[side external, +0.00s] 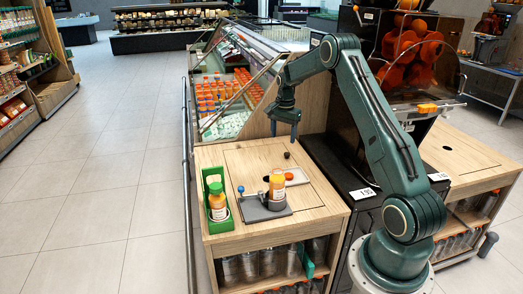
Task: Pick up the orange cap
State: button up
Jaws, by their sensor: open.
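My gripper (284,130) points down, open and empty, above the back of the wooden counter. A bottle (278,192) stands in a grey fixture on the counter, with orange at its top. A small orange piece, which looks like the orange cap (289,176), lies on a white pad (298,177) just behind and right of that bottle. It is small and partly hidden, so its exact shape is unclear. A second bottle (218,208) with an orange cap on it stands in a green holder (207,177) at the left. My gripper is well above and apart from all of these.
The wooden counter (240,160) has free room at its back left. The grey fixture (262,212) carries a blue-knobbed lever. A chilled display of orange-capped bottles (222,93) is behind, and the black juicer (345,120) stands right, close to my arm.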

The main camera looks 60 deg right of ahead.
jog(key=m, duration=0.2)
send_over(289, 175)
notch_tip(289, 175, down, 6)
jog(key=shift+w+r, duration=0.1)
jog(key=shift+r, duration=0.15)
jog(key=shift+a+f, duration=0.1)
jog(key=shift+f, duration=4.2)
jog(key=shift+f, duration=0.15)
jog(key=shift+f, duration=2.45)
jog(key=c, duration=1.1)
